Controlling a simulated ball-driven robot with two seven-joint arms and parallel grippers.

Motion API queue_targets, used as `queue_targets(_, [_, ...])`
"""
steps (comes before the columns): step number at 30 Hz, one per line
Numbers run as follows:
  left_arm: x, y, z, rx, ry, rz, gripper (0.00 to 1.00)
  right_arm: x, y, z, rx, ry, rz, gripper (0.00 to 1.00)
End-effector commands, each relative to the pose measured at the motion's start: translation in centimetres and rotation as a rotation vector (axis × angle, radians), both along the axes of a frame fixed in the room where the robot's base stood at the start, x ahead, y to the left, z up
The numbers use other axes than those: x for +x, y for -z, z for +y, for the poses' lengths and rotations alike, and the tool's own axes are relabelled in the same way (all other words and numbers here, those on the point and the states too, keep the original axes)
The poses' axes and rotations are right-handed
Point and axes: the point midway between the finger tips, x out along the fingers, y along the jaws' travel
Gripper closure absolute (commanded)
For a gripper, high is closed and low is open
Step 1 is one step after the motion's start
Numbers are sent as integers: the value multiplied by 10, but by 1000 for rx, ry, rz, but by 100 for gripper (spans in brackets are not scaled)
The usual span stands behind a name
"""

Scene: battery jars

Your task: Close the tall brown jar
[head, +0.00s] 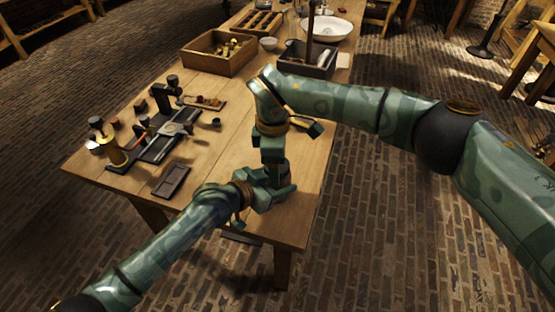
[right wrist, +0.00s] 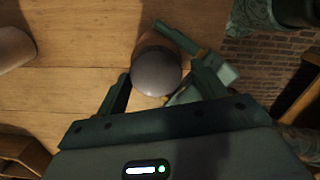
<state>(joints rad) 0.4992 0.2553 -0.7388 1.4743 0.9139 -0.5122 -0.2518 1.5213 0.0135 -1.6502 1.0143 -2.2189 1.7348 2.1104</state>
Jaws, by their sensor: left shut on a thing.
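In the right wrist view, a smooth grey dome-shaped lid (right wrist: 157,73) sits between the fingers of my right gripper (right wrist: 160,80). A brown jar (right wrist: 151,40) shows just beneath it, mostly covered. I cannot tell whether the lid touches the jar, or whether the right fingers grip the lid. My left gripper (head: 279,188) is shut on the jar from the side, low over the near right part of the table; its green fingers show beside the jar in the right wrist view (right wrist: 176,36). In the head view my grippers mostly hide jar and lid.
The wooden table (head: 210,85) carries a dark mat (head: 155,146) with small parts, a brass cylinder (head: 116,153) and a small dark tray (head: 172,180) at left. A wooden box (head: 218,53), a dark box (head: 309,60) and a white basin (head: 326,28) stand farther back. The table's right edge is close.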

Motion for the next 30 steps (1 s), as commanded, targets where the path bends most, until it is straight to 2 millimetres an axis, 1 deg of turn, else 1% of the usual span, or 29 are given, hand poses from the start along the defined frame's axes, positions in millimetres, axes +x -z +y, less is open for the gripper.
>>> queue_targets(7, [0,-1,0,0,1,-3,100,2,0,-3,-2,4,-3,26])
queue_targets(10, [0,-1,0,1,1,-3,100,3,-4,-3,-3,4,-5,26])
queue_targets(14, [0,0,0,1,1,-3,100,4,-18,-3,-4,4,-9,26])
queue_targets(18, [-1,0,0,2,2,-2,100,4,-37,-4,-4,4,-9,26])
queue_targets(21, [-1,0,0,2,2,-2,100,3,-45,-4,-4,5,-7,26])
queue_targets(27, [-1,0,0,2,2,-2,100,3,-46,-4,-4,5,-6,26])
queue_targets(28, [-1,0,0,2,2,-2,100,3,-46,-4,-4,5,-6,28])
queue_targets(30, [-1,0,0,2,2,-2,100,4,-47,-4,-5,6,-9,28])
